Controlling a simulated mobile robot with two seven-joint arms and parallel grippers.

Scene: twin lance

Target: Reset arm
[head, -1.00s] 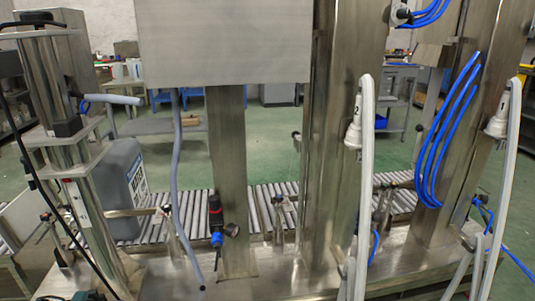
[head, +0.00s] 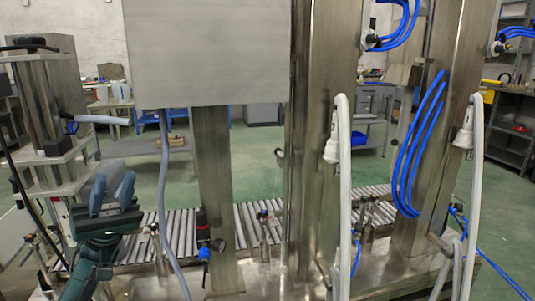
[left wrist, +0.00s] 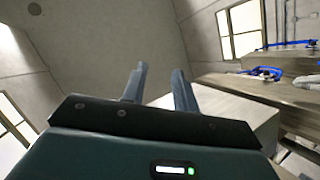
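My left gripper (head: 112,192) is in the lower left of the head view, pointing up, in front of the steel filling machine. Its two blue-grey fingers stand apart with nothing between them. In the left wrist view the same fingers (left wrist: 160,88) are apart and empty, with the ceiling and a grey wall behind them. My right gripper is in neither view.
Two white lance nozzles, a left one (head: 333,150) and a right one (head: 464,138), hang on the steel columns with pale hoses. A roller conveyor (head: 180,228) runs behind the columns. A large steel box (head: 205,55) fills the upper middle. Green floor is open beyond.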

